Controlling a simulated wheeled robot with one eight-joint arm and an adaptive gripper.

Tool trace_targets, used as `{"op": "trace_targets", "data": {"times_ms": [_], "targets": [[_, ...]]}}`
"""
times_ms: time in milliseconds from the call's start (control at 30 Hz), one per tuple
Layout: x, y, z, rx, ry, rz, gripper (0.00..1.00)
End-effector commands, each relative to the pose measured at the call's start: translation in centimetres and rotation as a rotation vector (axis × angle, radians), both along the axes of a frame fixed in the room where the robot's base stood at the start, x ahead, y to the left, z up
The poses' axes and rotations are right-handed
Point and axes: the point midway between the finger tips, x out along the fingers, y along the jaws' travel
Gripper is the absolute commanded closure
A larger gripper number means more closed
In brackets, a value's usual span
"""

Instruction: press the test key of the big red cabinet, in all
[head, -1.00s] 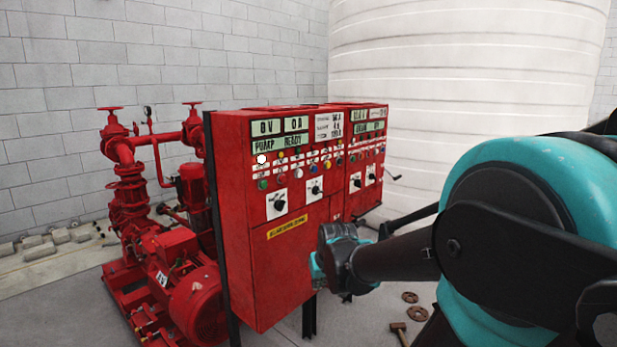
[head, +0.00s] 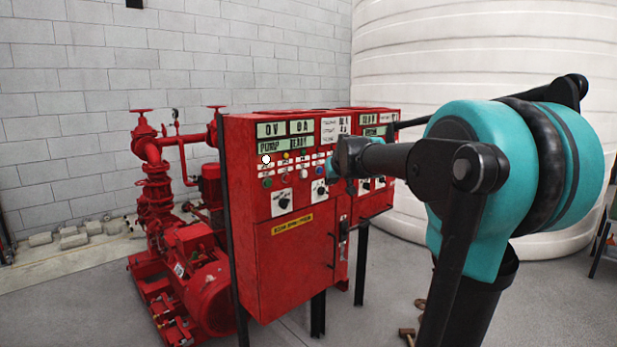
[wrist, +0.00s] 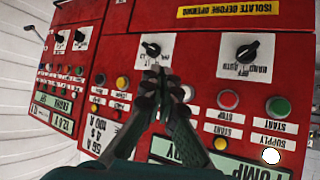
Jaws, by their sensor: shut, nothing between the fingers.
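The big red cabinet (head: 285,262) stands in the middle of the head view, its panel carrying displays, lamps, buttons and two selector knobs. A plain white round spot (head: 266,159) shows at the left of its upper row; it also shows in the wrist view (wrist: 271,156), at lower right. I cannot read which control is the test key. My gripper (wrist: 160,72) is shut and empty in front of the panel. In the wrist view its tips lie by a black selector knob (wrist: 151,48), left of the red button (wrist: 228,99) and green button (wrist: 278,107). Contact cannot be told.
A smaller red cabinet (head: 372,206) adjoins on the right. A red pumpset (head: 190,265) stands at left, a white tank (head: 430,60) behind. My arm covers part of the panel's right side. Small items lie on the floor (head: 405,335) below my arm.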

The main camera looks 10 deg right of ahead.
Motion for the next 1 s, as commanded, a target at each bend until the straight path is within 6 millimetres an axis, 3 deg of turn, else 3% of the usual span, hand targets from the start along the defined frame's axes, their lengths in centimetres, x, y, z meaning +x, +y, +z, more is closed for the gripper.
{"op": "trace_targets", "data": {"times_ms": [433,1000], "targets": [[0.7,0.5,-0.1,0.000,0.001,0.000,1.00],[6.2,4.6,-0.1,0.000,0.002,0.001,1.00]]}}
